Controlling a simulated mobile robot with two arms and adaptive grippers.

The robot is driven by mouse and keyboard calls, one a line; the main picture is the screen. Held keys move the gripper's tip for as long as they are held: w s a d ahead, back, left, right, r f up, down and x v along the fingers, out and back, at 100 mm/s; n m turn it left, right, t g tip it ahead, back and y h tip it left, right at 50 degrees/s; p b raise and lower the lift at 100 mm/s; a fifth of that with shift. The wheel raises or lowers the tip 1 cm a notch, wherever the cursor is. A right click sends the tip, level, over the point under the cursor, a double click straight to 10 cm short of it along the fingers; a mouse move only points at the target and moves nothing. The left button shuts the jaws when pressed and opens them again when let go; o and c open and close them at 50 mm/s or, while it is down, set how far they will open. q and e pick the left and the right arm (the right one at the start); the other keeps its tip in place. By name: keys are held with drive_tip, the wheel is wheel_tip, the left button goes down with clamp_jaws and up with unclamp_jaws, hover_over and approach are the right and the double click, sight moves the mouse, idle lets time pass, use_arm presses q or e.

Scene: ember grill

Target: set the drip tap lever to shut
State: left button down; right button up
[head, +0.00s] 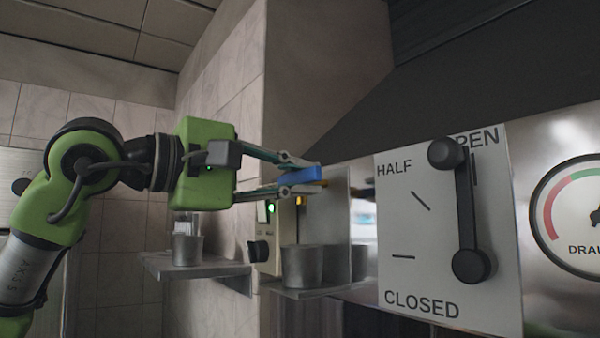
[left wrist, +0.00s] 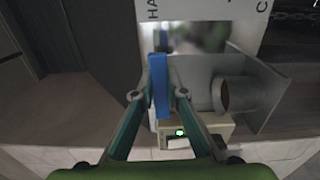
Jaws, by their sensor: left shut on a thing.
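A blue lever (head: 306,174), which looks like the drip tap lever, lies roughly level between the fingertips of my left gripper (head: 318,180). In the left wrist view the blue lever (left wrist: 161,88) runs lengthwise between the two fingers of the left gripper (left wrist: 161,92). The gripper is shut on it. A small yellow part (head: 301,200) shows just below the fingertips; the fingers hide how it meets the lever. My right gripper is not in view.
Right of the gripper is a white HALF/OPEN/CLOSED panel (head: 420,235) with a black lever (head: 465,215) and a draught gauge (head: 575,215). Below stand a metal cup (head: 302,266), a black knob (head: 258,251) and a wall shelf (head: 190,266) with another cup (head: 187,248).

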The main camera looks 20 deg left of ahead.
use_arm(q)
drive_tip(key=shift+f+m, duration=0.15)
drive_tip(key=shift+m, duration=0.15)
drive_tip(key=c, duration=2)
unclamp_jaws()
drive_tip(key=shift+s+a, duration=0.1)
drive_tip(key=shift+s, duration=0.05)
drive_tip(key=shift+s+a, duration=0.2)
drive_tip(key=shift+a, duration=0.05)
drive_tip(key=v, duration=1.1)
drive_tip(key=shift+s, duration=0.1)
